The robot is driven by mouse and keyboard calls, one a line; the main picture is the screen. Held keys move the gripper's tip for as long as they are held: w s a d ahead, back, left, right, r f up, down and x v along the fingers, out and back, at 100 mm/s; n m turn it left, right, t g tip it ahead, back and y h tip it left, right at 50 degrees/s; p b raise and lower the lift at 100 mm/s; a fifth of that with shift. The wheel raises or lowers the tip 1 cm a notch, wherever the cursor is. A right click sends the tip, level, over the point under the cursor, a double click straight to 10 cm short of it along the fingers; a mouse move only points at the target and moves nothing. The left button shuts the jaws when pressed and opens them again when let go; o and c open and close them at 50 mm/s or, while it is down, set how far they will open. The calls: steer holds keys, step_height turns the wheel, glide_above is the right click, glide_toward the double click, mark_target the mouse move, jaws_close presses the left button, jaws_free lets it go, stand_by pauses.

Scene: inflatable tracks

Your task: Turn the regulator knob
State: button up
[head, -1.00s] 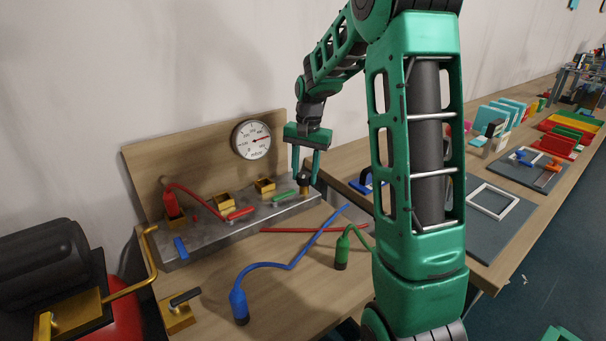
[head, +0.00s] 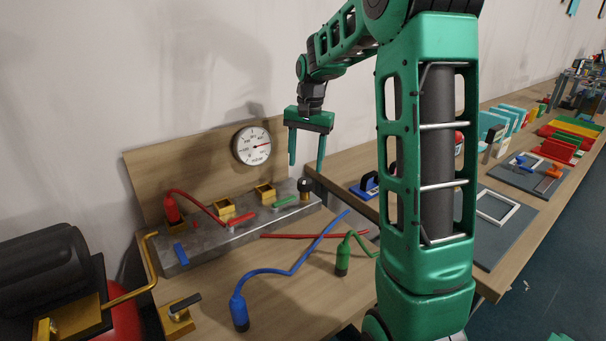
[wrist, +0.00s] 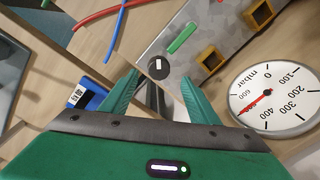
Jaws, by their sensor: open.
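The regulator knob (head: 304,183) is a small dark round knob on a brass stem at the right end of the grey metal manifold (head: 215,236). In the wrist view the knob (wrist: 158,67) is a dark disc with a white mark, seen just beyond and between the fingertips. My gripper (head: 306,166) is open and empty, above the knob and apart from it. It also shows in the wrist view (wrist: 160,90). The round white gauge (head: 252,145) on the wooden backboard has a red needle; its dial also shows in the wrist view (wrist: 277,92).
A red hose (head: 198,205) is plugged in at the manifold's left. Blue (head: 285,270) and green (head: 343,255) hoses lie on the table in front. Green (head: 284,202) and red (head: 240,219) valve handles sit on the manifold.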

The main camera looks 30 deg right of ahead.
mark_target(307, 182)
steer(key=shift+s+r, duration=0.1)
steer(key=shift+r, duration=2)
steer(key=s+a+f+n, duration=0.1)
steer(key=s+f, duration=0.1)
steer(key=s, duration=0.9)
steer(key=s+a+f+n, duration=0.2)
steer(key=s, duration=1)
steer(key=s+a+f+n, duration=0.1)
steer(key=s+f, duration=0.2)
steer(key=s, duration=0.8)
steer(key=shift+s+a, duration=0.25)
steer(key=shift+a, duration=0.15)
steer(key=shift+w+f+g, duration=0.2)
steer(key=shift+w+g, duration=0.1)
steer(key=shift+w, duration=0.35)
